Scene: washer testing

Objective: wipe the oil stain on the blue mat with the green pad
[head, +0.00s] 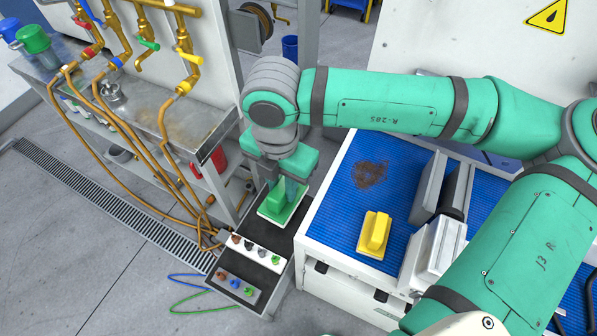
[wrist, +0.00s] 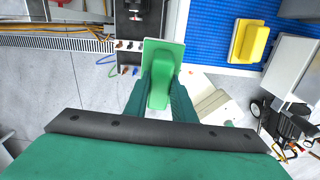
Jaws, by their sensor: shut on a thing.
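The green pad (head: 281,204) has a raised handle and a pale underside. My gripper (head: 287,188) is shut on its handle, over the dark stand left of the blue mat. I cannot tell whether the pad touches the stand. In the wrist view the green pad (wrist: 160,75) sits between the fingers of my gripper (wrist: 160,92). The blue mat (head: 336,212) lies on top of a white cabinet. A dark brown oil stain (head: 370,174) is near its upper left part. The wrist view shows a piece of the blue mat (wrist: 215,25), but not the stain.
A yellow pad (head: 374,234) lies on the mat below the stain. Grey and white blocks (head: 437,245) stand to its right. The dark stand (head: 236,275) carries rows of coloured knobs. A bench with brass taps and hoses (head: 100,90) is at the left.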

